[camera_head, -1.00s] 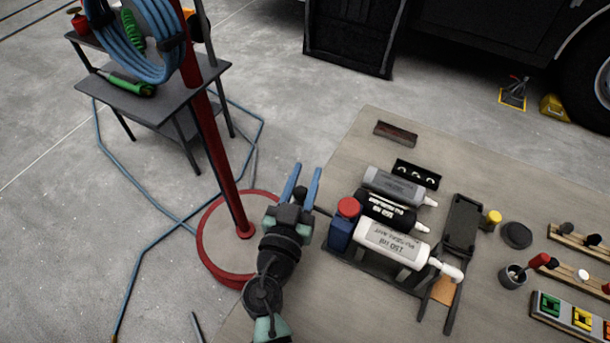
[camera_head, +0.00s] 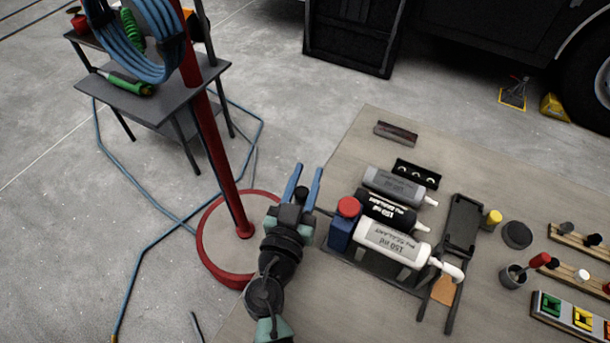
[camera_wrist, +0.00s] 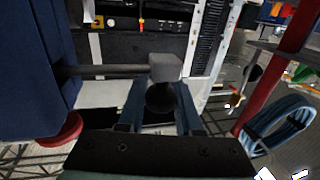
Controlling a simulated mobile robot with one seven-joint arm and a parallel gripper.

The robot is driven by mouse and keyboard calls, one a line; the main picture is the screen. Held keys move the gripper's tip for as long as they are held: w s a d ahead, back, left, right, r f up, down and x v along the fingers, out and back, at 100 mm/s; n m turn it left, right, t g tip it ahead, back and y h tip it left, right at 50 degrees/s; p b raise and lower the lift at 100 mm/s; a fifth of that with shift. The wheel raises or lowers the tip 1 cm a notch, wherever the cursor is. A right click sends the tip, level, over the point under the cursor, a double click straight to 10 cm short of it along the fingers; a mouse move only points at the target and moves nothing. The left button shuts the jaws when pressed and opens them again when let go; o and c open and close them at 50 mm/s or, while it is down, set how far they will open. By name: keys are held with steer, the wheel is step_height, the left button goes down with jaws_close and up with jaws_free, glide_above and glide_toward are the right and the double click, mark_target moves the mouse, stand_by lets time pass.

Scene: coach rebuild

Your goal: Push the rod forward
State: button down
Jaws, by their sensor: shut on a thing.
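The thin dark rod (camera_wrist: 105,71) runs level in the wrist view from the dark blue block at left to a grey end piece (camera_wrist: 165,66) with a dark round part below it. The head view shows a short stretch of the rod (camera_head: 323,211) beside the blue block (camera_head: 341,232) with its red cap. My gripper (camera_head: 307,178) is at the rod's left end, its blue fingers on either side of the dark part of the end piece. The wrist view shows the fingers (camera_wrist: 160,104) around it; the exact contact is hidden. A white sealant cartridge (camera_head: 390,241) lies right of the block.
Black and grey cartridges lie behind the white one on the wooden table (camera_head: 480,170). A red pole (camera_head: 222,170) on a round base stands close left of my gripper. A blue hose coil (camera_head: 140,40) hangs on it. Open floor lies beyond the table.

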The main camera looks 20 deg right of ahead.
steer(key=shift+s+d+b, duration=0.55)
steer(key=shift+s+d, duration=0.35)
steer(key=shift+d, duration=0.05)
steer(key=shift+f, duration=0.1)
steer(key=c, duration=0.6)
jaws_free()
steer(key=shift+s, duration=0.1)
